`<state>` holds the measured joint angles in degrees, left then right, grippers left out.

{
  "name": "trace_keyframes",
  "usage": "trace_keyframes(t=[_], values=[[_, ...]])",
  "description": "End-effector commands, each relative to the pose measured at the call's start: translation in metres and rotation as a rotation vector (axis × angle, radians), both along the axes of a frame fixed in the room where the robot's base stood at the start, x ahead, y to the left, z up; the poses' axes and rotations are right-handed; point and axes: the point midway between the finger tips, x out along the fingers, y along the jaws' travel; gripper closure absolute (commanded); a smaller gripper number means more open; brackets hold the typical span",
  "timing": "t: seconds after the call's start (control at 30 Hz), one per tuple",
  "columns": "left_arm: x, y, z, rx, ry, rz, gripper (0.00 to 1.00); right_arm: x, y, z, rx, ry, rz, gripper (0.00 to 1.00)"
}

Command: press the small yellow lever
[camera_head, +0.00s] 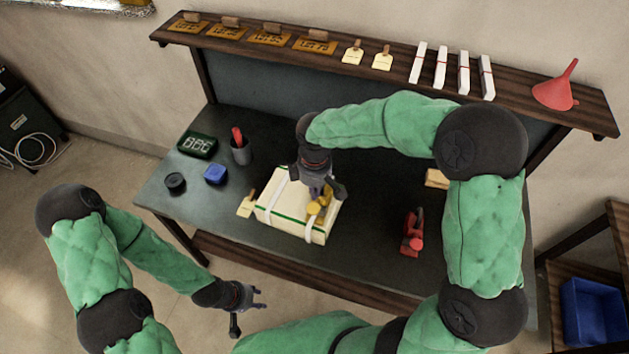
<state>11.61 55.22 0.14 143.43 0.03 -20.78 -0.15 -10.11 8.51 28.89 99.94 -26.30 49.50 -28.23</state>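A small yellow piece (317,209), which looks like the lever, sits on top of a cream box (283,205) near its right end. The box has green edge lines and white straps and lies on the dark bench. My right gripper (325,193) points down at the yellow piece from just above and partly hides it. I cannot tell whether they touch, or whether that gripper is open or shut. My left gripper (251,306) hangs in front of the bench, low and away from the box, with its fingers apart and empty.
A shelf with a red funnel (557,91) runs behind.

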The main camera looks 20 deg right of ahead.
Motion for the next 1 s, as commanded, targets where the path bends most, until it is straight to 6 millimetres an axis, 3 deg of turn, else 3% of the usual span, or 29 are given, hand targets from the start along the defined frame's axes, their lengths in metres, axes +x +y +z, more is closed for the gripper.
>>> trace_keyframes(t=[0.1,0.3,1.0], values=[[0.0,0.0,-0.004,0.0,0.0,0.0,0.6,-0.001,0.0,-0.021,-0.001,0.003,0.002,1.0],[0.0,0.0,-0.006,0.0,0.0,0.0,0.6,0.0,0.0,-0.042,-0.001,0.001,0.0,1.0],[0.0,0.0,-0.013,0.0,0.0,0.0,0.6,-0.002,0.001,-0.05,-0.01,-0.016,0.001,1.0]])
